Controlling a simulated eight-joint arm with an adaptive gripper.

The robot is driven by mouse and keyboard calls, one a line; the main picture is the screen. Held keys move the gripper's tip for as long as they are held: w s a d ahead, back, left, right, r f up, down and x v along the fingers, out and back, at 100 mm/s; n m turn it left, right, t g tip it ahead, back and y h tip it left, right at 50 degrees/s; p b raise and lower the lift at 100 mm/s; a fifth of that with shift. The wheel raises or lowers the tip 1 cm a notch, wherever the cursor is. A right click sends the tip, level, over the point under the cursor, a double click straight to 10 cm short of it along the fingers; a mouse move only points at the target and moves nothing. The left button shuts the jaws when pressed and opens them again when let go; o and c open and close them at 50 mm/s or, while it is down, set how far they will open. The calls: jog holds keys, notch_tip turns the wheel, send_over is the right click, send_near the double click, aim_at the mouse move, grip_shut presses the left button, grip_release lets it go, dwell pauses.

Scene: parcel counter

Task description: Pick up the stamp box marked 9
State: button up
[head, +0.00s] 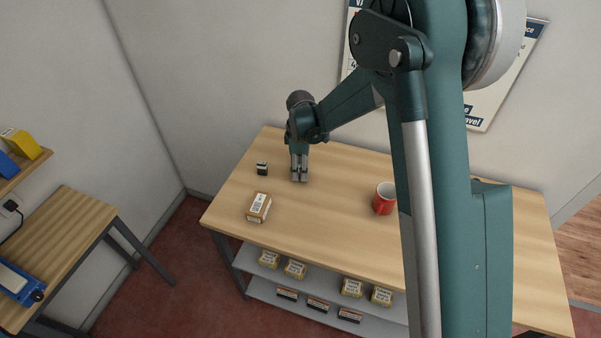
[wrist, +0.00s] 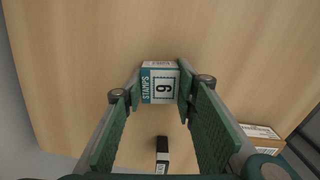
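A small white and teal stamp box (wrist: 160,84) lies in the wrist view with "STAMPS" and a sideways digit that I read as 9. It is beyond and between the fingertips, with one finger at each side. My gripper (wrist: 161,82) has its fingers apart, and only narrow gaps seem to separate the tips from the box. I see no clear grip on it. In the head view my gripper (head: 299,179) points straight down at the far left part of the counter (head: 335,215); the stamp box cannot be made out there.
A small black and white item (head: 262,168) stands left of my gripper; it also shows in the wrist view (wrist: 162,150). A labelled brown parcel (head: 258,207) lies nearer the front edge. The counter between is clear.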

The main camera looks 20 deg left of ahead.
dwell(0.3)
jog(key=shift+r, duration=5.05)
